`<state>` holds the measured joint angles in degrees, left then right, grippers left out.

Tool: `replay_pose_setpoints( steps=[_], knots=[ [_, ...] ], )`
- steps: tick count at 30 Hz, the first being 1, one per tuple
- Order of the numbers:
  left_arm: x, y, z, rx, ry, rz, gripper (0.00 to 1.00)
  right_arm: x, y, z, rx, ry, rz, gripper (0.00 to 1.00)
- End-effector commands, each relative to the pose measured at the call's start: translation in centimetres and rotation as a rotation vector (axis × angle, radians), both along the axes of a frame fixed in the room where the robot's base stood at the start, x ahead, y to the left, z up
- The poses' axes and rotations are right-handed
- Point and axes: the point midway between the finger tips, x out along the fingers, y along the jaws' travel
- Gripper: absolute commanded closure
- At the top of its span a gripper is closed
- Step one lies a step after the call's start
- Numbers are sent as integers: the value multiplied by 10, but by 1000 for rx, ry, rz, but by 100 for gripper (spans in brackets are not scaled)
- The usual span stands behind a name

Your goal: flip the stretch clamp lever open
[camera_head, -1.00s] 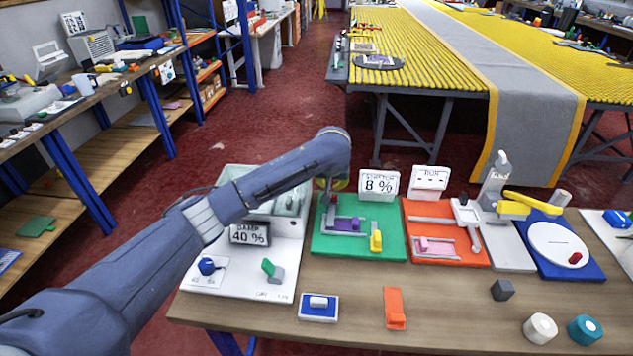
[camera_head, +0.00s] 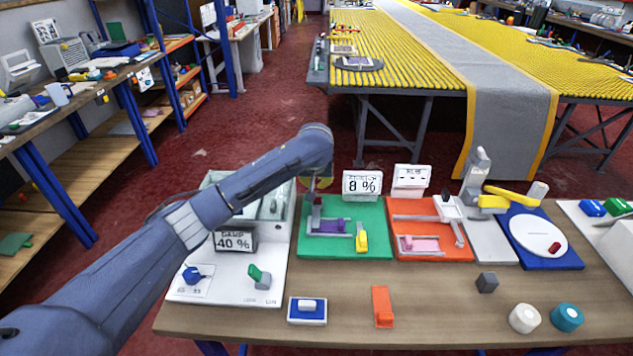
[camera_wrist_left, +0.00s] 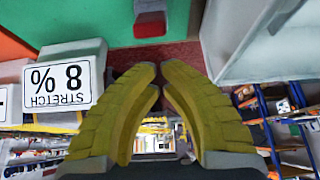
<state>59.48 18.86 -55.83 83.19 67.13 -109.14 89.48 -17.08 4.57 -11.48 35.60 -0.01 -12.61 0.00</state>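The stretch station is a green board (camera_head: 346,250) with an "8 %" stretch display (camera_head: 362,183) behind it, a purple piece (camera_head: 331,225) in a grey frame, and a yellow lever (camera_head: 361,240) at its right front. My left gripper (camera_head: 318,184) hangs over the board's back left, partly hidden by its own arm. Just below it is a red-tipped part (camera_head: 317,199). In the left wrist view the yellow fingers (camera_wrist_left: 160,72) stand a little apart with nothing between them. A red block (camera_wrist_left: 149,20) lies just ahead of the tips, apart from them. My right gripper is out of view.
The white damp station (camera_head: 225,285) with its "40 %" display (camera_head: 235,239) is left of the green board. An orange board (camera_head: 432,250) stands close on the right. A blue-white block (camera_head: 307,310) and orange block (camera_head: 383,306) lie in front. Bare table (camera_head: 440,310) shows at front right.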

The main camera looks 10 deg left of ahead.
Motion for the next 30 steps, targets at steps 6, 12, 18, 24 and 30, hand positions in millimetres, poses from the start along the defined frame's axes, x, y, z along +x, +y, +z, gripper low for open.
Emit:
replay_pose_setpoints(
  steps=[6, 12, 18, 24, 30],
  knots=[
    [7, 2, 4, -1, -1, 3, 100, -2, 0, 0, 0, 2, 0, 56],
    [25, 7, 12, -1, 0, 6, 100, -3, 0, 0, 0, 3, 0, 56],
    [30, 10, 23, -1, 0, 5, 100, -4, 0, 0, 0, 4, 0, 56],
    [15, 8, 39, -1, -2, 5, 100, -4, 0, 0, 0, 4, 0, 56],
    [-5, 5, 60, 0, -2, 4, 100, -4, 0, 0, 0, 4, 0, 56]
  ],
)
